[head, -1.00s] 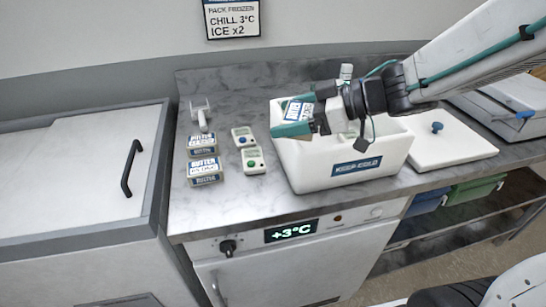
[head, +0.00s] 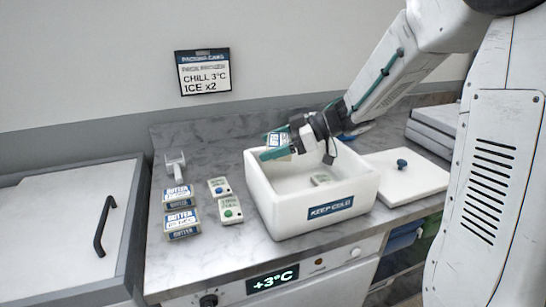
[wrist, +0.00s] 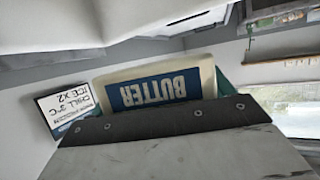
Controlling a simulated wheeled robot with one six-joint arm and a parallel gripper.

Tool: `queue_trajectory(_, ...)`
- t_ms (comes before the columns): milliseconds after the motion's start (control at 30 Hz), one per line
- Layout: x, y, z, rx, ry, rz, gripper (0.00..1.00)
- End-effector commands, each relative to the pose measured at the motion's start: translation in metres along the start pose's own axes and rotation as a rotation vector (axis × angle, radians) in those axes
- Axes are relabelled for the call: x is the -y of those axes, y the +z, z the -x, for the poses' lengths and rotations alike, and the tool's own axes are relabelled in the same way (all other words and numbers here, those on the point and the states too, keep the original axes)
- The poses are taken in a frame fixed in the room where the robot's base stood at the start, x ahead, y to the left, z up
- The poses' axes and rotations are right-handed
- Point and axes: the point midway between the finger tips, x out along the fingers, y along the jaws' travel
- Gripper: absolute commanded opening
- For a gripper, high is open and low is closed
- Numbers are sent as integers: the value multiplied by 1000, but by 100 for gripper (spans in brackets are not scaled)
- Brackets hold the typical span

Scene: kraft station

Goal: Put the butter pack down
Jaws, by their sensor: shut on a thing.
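My gripper (head: 276,146) is shut on a butter pack (head: 284,138), cream with a blue label. It holds the pack above the back left part of the white box marked KEEP COLD (head: 330,210). In the wrist view the butter pack (wrist: 160,88) shows between the jaws, its BUTTER label upside down. Two more butter packs lie on the marble counter left of the box, a rear one (head: 177,193) and a front one (head: 181,222). A small pale item (head: 320,180) lies inside the box; I cannot tell what it is.
Two small devices, one with a blue button (head: 219,188) and one with a green button (head: 230,209), lie between the packs and the box. A white scoop-like tool (head: 175,163) lies behind. The box's lid (head: 410,178) lies right of it. The front left counter (head: 165,272) is clear.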

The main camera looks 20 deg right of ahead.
Motion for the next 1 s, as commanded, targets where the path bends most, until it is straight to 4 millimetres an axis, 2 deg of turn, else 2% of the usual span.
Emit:
queue_trajectory(133, -2, 7, -2, 0, -2, -3, 50)
queue_trajectory(333, -2, 31, -13, 0, -3, -3, 50)
queue_trajectory(767, -2, 37, -15, -1, -2, -1, 50)
queue_trajectory(800, -2, 38, -16, 0, -2, -1, 85)
queue_trajectory(833, -2, 37, -15, 0, -2, 0, 94)
queue_trajectory(867, -2, 37, -15, 0, -2, 0, 100)
queue_trajectory(1000, -1, 37, -15, 0, -2, 0, 100)
